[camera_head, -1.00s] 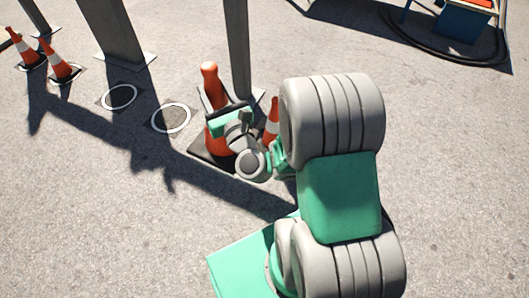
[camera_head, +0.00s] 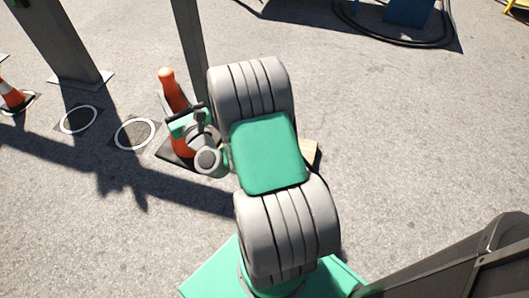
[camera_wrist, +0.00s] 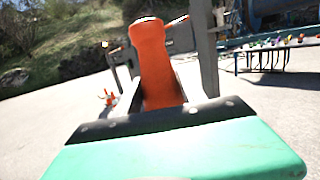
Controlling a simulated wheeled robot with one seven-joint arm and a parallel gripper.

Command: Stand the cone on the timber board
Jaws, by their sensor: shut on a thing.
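The orange cone (camera_head: 168,82) with a dark square base stands upright left of my arm in the head view. My gripper (camera_head: 187,118) is shut on its upper body. In the wrist view the cone's orange top (camera_wrist: 150,55) rises between the two fingers of my gripper (camera_wrist: 160,88). I cannot tell whether the cone's base touches the ground. A tan edge, seemingly the timber board (camera_head: 310,152), shows just right of my arm. The rest of it is hidden behind the arm.
Two white rings (camera_head: 79,119) (camera_head: 135,133) on dark squares lie left of the cone. Another cone (camera_head: 11,96) stands at the far left. A grey post (camera_head: 189,45) rises behind the held cone. A dark panel (camera_head: 455,265) fills the lower right corner. The pavement right of my arm is clear.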

